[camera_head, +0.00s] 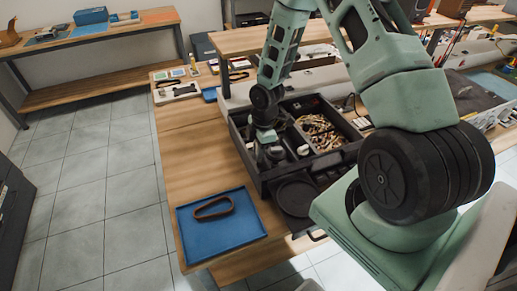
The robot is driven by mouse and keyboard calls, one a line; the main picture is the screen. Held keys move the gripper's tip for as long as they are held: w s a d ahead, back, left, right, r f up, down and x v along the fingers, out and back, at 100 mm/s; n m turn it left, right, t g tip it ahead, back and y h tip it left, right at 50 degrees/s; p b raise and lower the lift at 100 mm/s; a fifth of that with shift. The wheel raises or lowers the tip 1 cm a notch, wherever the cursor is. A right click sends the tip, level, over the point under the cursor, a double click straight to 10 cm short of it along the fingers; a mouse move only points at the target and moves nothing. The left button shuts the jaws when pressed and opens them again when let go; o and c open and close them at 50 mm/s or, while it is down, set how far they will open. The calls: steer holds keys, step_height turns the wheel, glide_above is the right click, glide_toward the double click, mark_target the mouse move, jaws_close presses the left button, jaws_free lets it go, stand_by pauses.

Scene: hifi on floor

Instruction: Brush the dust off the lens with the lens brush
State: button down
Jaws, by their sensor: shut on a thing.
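My gripper (268,137) points down into the left part of a dark open box (244,150) on the wooden table. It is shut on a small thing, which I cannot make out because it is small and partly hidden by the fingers. Small grey and pale items (275,154) lie in the box right below and beside the fingertips. I cannot tell whether the lens or the lens brush is among them, nor whether anything touches.
The box's right compartment holds a tangle of brownish pieces (318,130). A black round thing (297,196) lies at its front. A blue tray (232,236) with a dark loop (214,207) lies at the table's front left. Bare wooden table (185,150) is free left of the box.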

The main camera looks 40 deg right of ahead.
steer(key=shift+w+d, duration=0.25)
steer(key=shift+w, duration=0.6)
stand_by(0.3)
steer(key=shift+s+r+p, duration=0.1)
steer(key=shift+r+p, duration=0.1)
steer(key=shift+p, duration=0.35)
stand_by(0.5)
steer(key=shift+f, duration=0.25)
stand_by(1.0)
steer(key=shift+s+a+b, duration=0.3)
steer(key=shift+s, duration=0.6)
steer(key=shift+w+r+p, duration=0.15)
steer(key=shift+r+p, duration=0.1)
steer(key=shift+p, duration=0.1)
stand_by(0.8)
steer(key=shift+f, duration=0.25)
stand_by(1.0)
steer(key=shift+w+d, duration=0.3)
steer(key=shift+w, duration=0.55)
stand_by(0.4)
